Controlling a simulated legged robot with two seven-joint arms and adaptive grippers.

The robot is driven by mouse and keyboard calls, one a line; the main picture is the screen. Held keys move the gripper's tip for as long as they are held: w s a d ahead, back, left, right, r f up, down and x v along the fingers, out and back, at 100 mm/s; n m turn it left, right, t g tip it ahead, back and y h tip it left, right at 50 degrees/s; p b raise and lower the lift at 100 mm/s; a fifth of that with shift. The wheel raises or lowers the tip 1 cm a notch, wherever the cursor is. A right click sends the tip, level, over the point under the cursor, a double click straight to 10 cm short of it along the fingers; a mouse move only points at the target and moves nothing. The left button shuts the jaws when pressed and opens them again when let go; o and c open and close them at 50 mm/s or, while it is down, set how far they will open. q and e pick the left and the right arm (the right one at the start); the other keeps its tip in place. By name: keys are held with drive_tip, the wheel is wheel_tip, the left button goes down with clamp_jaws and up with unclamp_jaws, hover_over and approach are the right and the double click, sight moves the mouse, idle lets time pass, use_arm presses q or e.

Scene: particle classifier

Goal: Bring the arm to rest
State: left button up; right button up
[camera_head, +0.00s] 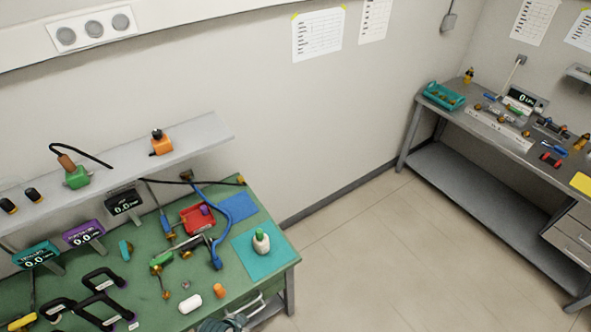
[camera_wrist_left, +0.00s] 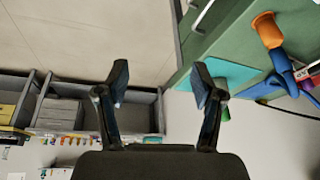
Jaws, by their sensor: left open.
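My left gripper (camera_wrist_left: 160,82) shows in the left wrist view with its two dark fingers spread apart and nothing between them. Its camera looks past the edge of a green bench (camera_wrist_left: 238,50), with the floor (camera_wrist_left: 85,30) on the other side. My left gripper cannot be made out in the head view. My right gripper is in neither view.
The green bench (camera_head: 140,262) at lower left holds a red tray (camera_head: 197,219), a white bottle (camera_head: 261,243) on a teal mat (camera_head: 244,247), and several displays and tools. A grey workbench (camera_head: 483,122) stands at right. The floor (camera_head: 385,255) between is clear.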

use_arm(q)
drive_tip(key=s+a+n+y, duration=0.2)
drive_tip(key=s+a+n, duration=0.3)
drive_tip(key=a, duration=0.1)
drive_tip(key=s+f+g+b, duration=0.1)
drive_tip(key=s+f+b, duration=0.1)
drive_tip(key=f, duration=1.5)
drive_tip(key=s+f+g+b, duration=0.1)
drive_tip(key=s+f+b, duration=0.15)
drive_tip(key=f, duration=1.45)
drive_tip(key=s+a+f+b, duration=0.1)
drive_tip(key=s+a+f, duration=0.1)
drive_tip(key=s+f, duration=0.5)
drive_tip(key=s+a+f+b, duration=0.1)
drive_tip(key=s+f+b, duration=0.1)
drive_tip(key=s+f, duration=0.6)
drive_tip(key=shift+s+a+f+g, duration=0.15)
drive_tip(key=shift+a+f+g, duration=0.25)
drive_tip(key=shift+f, duration=0.5)
